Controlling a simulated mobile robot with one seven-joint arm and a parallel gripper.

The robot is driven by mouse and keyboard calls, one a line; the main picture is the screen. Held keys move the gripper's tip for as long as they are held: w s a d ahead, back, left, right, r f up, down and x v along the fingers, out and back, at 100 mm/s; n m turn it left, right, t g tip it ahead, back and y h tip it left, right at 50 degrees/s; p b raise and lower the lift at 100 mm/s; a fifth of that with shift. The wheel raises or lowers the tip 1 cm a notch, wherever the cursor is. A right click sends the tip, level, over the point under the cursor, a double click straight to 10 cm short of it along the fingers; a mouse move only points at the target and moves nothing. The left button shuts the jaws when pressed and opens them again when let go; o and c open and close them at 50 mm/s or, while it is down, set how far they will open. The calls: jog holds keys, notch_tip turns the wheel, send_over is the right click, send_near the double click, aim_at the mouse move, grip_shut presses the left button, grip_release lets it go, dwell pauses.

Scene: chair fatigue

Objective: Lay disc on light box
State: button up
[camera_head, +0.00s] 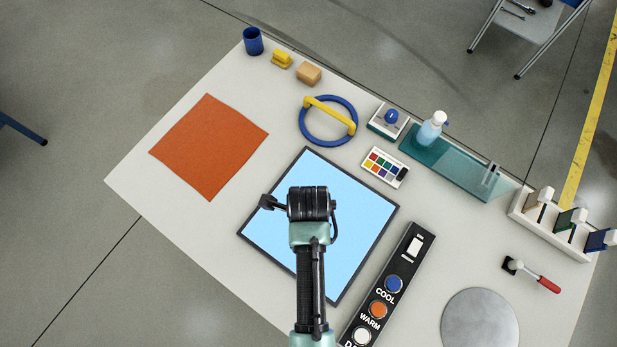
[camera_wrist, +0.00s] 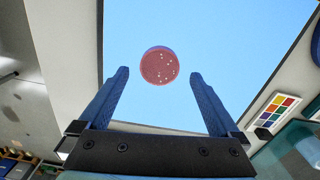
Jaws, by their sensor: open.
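The light box (camera_head: 355,196) is a bright blue panel with a dark frame near the middle of the table; its lit surface (camera_wrist: 235,45) fills most of the wrist view. A round, translucent red disc (camera_wrist: 159,66) with small pale dots shows against the lit panel in the wrist view and appears to lie on it. My gripper (camera_wrist: 159,74) is open, with its blue fingers on either side of the disc in the picture and no visible contact. In the head view my arm is over the light box and hides the disc and the fingers.
A button panel (camera_head: 378,308) lies right of the light box, with a round metal plate (camera_head: 480,322) beyond. An orange cloth (camera_head: 210,147) lies left. A blue ring with a yellow bar (camera_head: 329,119), a colour chart (camera_head: 384,167) and a teal tray (camera_head: 455,172) stand behind.

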notch_tip(320, 180, up, 9)
jog(key=w+r+n+t, duration=0.7)
jog(key=w+r+t, duration=0.2)
jog(key=w+r, duration=0.8)
jog(key=w+r+n+t, duration=0.2)
jog(key=r+n+t, duration=0.1)
jog(key=r, duration=0.5)
jog(key=w+r+n+t, duration=0.2)
jog(key=w+r+t, duration=0.1)
jog(key=r, duration=0.5)
notch_tip(320, 180, up, 17)
jog(key=s+n+t, duration=0.2)
jog(key=n+t, duration=0.3)
jog(key=s+r+n+t, duration=0.3)
jog(key=s+r, duration=0.2)
jog(key=r, duration=0.3)
jog(key=s+r+n+t, duration=0.3)
jog(key=s+r+t, duration=0.1)
jog(key=r, duration=0.4)
jog(key=shift+s+r+n, duration=0.35)
jog(key=shift+s+n, duration=0.05)
jog(key=shift+s, duration=0.45)
